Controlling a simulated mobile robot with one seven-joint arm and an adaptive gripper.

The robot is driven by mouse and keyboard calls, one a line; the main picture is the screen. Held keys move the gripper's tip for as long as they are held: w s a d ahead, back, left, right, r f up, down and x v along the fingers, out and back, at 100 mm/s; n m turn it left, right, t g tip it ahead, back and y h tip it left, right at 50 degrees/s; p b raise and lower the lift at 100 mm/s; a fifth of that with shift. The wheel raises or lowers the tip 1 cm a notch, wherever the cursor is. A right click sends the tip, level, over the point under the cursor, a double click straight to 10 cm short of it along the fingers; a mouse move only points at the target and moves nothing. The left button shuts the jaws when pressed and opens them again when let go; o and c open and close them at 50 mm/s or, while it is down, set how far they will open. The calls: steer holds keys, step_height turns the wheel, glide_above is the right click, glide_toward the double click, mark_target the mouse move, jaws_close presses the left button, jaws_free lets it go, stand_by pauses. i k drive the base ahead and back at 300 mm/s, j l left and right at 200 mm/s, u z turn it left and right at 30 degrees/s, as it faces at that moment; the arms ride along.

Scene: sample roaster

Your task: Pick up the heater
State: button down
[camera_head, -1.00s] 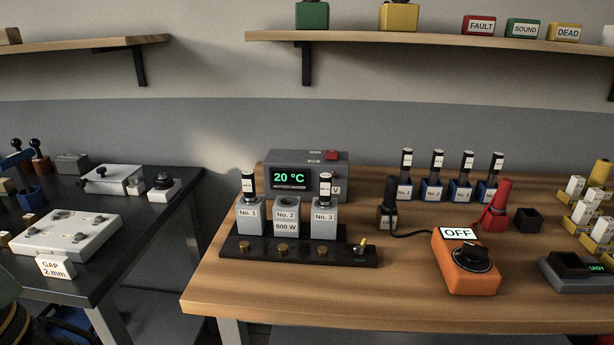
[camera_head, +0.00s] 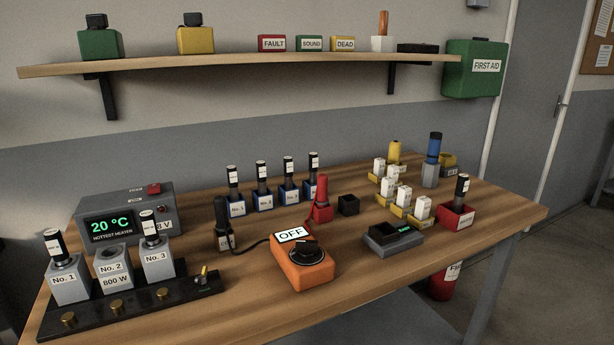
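Several heater-like black cylinders with white labels stand upright on the wooden bench. One cylinder (camera_head: 54,243) is in the grey block No. 1 (camera_head: 70,284), and another (camera_head: 150,226) is in block No. 3 (camera_head: 160,264). Block No. 2 (camera_head: 114,272), marked 800 W, shows an open, empty top. More cylinders stand in a row of blue holders (camera_head: 263,200). One further cylinder (camera_head: 462,188) stands in a red holder (camera_head: 456,217) at the right. Which one the task means cannot be told. My gripper is not in view.
A 20 °C display box (camera_head: 126,215) stands behind the blocks. An orange meter reading OFF (camera_head: 302,271) has a black probe (camera_head: 222,217) and a red probe (camera_head: 321,196). White pieces in yellow holders (camera_head: 401,211) stand right. A wall shelf (camera_head: 240,63) overhangs the bench. Bare wood lies at front.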

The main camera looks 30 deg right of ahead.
mark_target(313, 156)
steer(key=l+u, duration=0.15)
steer(key=l, duration=0.25)
steer(key=k+l+u, duration=0.15)
steer(key=l, duration=0.25)
steer(key=k+l+u, duration=0.2)
steer(key=l, duration=0.2)
steer(key=l+u, duration=0.15)
steer(key=l, duration=0.25)
steer(key=k+l+u, duration=0.15)
steer(key=l, duration=0.2)
steer(key=k+l+u, duration=0.15)
steer(key=i+l, duration=0.1)
steer(key=i, duration=0.6)
steer(key=i+l, duration=0.1)
steer(key=i, duration=0.6)
